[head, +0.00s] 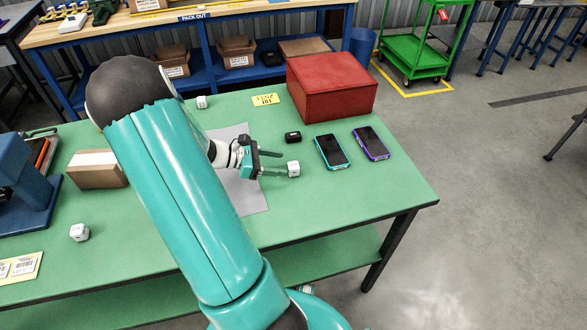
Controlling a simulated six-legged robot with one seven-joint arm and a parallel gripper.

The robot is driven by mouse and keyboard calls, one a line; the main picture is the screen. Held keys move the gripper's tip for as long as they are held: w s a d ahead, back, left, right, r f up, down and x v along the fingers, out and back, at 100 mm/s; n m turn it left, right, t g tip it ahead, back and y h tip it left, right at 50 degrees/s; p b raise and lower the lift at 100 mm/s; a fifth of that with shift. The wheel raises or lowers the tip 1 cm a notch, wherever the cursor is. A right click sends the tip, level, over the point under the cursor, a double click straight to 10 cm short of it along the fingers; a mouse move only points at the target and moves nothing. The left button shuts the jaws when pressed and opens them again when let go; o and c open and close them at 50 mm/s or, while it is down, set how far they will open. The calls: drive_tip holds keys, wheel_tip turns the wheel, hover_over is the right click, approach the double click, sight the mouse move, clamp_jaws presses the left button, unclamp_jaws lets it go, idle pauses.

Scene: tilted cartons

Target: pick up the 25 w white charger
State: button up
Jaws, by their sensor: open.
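A small white cube-shaped charger (293,169) sits on the green table, just beyond my gripper's fingertips. My gripper (284,164) is open and points right, low over the table. The cube is close to the tip of the nearer finger; I cannot tell whether they touch. A second white charger (79,232) sits at the front left of the table, and a third (202,102) near the back edge. The print on them is too small to tell which is 25 W.
A black block (292,137), a teal-edged phone (331,152) and a purple-edged phone (371,143) lie right of my gripper. A red box (331,85) stands behind them. A cardboard box (97,169) stands left. The table's front right is clear.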

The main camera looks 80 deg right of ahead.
sight(288, 166)
drive_tip(key=x, duration=0.5)
drive_tip(key=shift+s+a+f, duration=0.1)
drive_tip(key=shift+f, duration=0.2)
drive_tip(key=c, duration=1.1)
